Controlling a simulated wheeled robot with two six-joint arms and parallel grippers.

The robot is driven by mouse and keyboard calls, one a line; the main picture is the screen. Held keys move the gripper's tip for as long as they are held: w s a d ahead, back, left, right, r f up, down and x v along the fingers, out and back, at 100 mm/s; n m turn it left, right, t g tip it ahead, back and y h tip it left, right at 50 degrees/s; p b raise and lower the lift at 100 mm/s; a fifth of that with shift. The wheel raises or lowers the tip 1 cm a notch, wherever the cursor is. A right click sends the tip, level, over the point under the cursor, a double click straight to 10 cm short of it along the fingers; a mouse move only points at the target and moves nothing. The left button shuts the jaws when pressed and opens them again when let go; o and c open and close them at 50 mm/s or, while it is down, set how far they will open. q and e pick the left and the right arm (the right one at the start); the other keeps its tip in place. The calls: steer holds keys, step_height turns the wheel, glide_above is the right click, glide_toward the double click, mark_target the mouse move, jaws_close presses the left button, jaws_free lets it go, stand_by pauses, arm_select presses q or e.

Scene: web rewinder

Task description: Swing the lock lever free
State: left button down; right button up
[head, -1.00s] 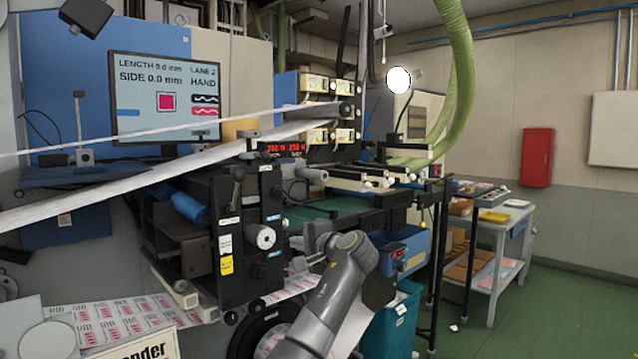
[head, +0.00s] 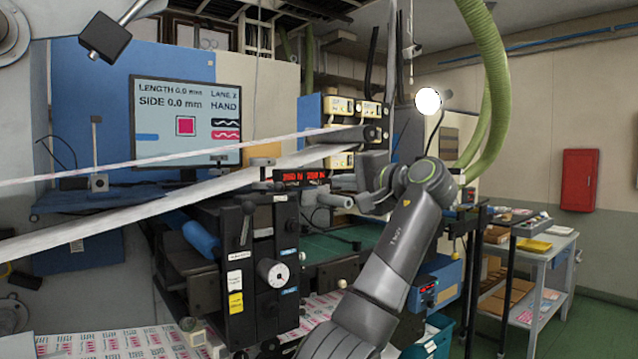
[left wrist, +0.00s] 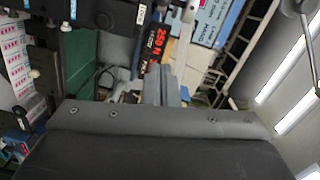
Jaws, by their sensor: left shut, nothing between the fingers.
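A dark upright lever (head: 247,219) sits on the upper left of the black side block (head: 262,275); it may be the lock lever, but no label confirms this. A silver round knob (head: 276,272) is below it on the same block. My left gripper (head: 352,181) is to the right of the lever and a little higher, clear of it, with a grey roller end between. It is shut and empty. In the left wrist view its fingers (left wrist: 164,84) point toward the red-digit display (left wrist: 155,46). The lever cannot be made out there. My right gripper is out of view.
A pale web (head: 170,203) runs diagonally across the left, above the block. The grey roller end (head: 335,200) juts out beside my gripper. A monitor (head: 187,122) stands behind. A blue box (head: 436,283) is at lower right; printed web (head: 110,343) runs below.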

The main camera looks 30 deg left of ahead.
mark_target(269, 186)
arm_select(q)
steer(key=a+f+p, duration=0.1)
steer(key=a+p, duration=0.4)
steer(key=a, duration=0.6)
steer(key=shift+f, duration=0.15)
steer(key=shift+s, duration=0.15)
steer(key=shift+s+m+t, duration=0.2)
steer(key=shift+m+t, duration=0.2)
